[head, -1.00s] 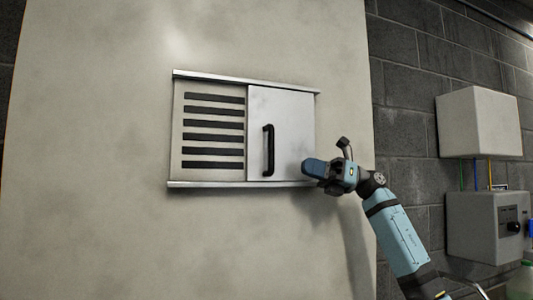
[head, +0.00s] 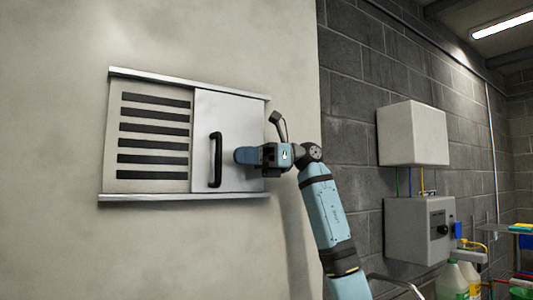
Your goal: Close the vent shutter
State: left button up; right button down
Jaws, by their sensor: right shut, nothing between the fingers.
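The vent (head: 152,183) is set in a pale wall, with dark horizontal slots (head: 154,129) showing on its left. The white sliding shutter (head: 233,115) stands at the right between two metal rails, leaving the slots uncovered. Its black vertical handle (head: 216,160) is near the shutter's left edge. My right gripper (head: 240,155) is shut and empty. In the picture it overlaps the shutter just right of the handle; whether it touches either cannot be told. My left gripper is not in view.
On the grey block wall to the right are a white box (head: 412,134) and a grey control box (head: 420,229) with a black knob. Bottles (head: 453,281) stand at the lower right. The pale wall around the vent is clear.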

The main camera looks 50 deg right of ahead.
jog(key=x, duration=0.2)
jog(key=shift+w+a, duration=0.1)
jog(key=shift+a, duration=0.15)
jog(key=s+p+x, duration=0.1)
jog(key=x, duration=0.4)
jog(key=s+a+p+x, duration=0.1)
jog(key=x, duration=0.5)
jog(key=s+p+x, duration=0.1)
jog(key=p+x, duration=0.1)
jog(key=x, duration=0.4)
jog(key=shift+a, duration=0.3)
jog(key=shift+f, duration=0.1)
